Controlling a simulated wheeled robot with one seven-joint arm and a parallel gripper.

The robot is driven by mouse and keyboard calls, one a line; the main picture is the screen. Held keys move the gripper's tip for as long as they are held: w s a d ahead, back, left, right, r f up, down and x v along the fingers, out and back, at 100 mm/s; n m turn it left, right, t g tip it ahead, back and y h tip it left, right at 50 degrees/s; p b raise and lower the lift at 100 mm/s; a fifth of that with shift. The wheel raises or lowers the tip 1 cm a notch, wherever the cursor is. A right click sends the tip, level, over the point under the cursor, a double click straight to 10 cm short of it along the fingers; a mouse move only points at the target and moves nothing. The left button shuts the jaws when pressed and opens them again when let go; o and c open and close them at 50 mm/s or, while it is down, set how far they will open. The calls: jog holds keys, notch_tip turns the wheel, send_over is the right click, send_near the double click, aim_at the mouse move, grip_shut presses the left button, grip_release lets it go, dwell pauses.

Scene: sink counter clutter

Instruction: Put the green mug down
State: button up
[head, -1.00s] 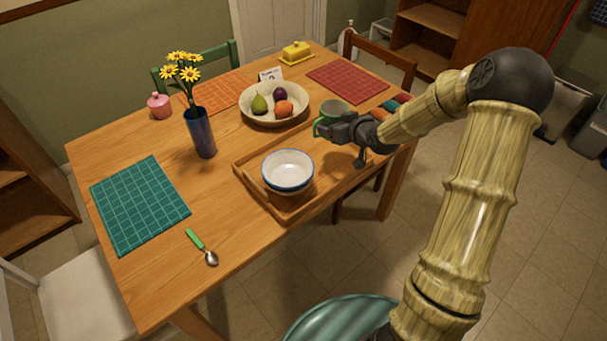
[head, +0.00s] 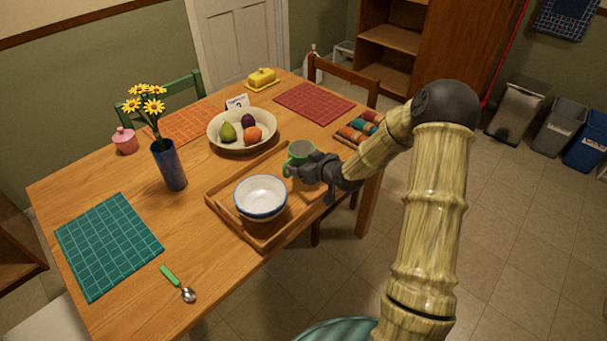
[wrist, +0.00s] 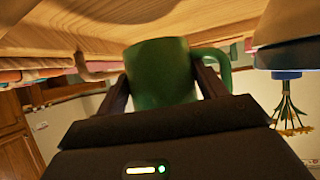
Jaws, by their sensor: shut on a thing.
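The green mug (head: 298,152) is at the far right part of the wooden tray (head: 226,216) in the head view. My gripper (head: 300,170) is shut on it. In the wrist view, which looks upside down, the mug (wrist: 160,75) sits between my two fingers (wrist: 163,85), its handle to the right. Its base is close to the tray's wood; I cannot tell if they touch. My gripper hides part of the mug in the head view.
A white bowl with a blue rim (head: 261,196) stands in the tray, nearer than the mug. A fruit bowl (head: 216,140) is behind the tray. Several coloured rolls (head: 358,128) lie right. A blue vase (head: 169,166) stands left.

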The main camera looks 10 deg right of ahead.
jog(key=shift+d+f, duration=0.1)
jog(key=shift+d, duration=0.1)
jog(key=shift+a+f, duration=0.1)
jog(key=shift+f, duration=1.65)
jog(key=shift+f, duration=0.15)
jog(key=o, duration=1.2)
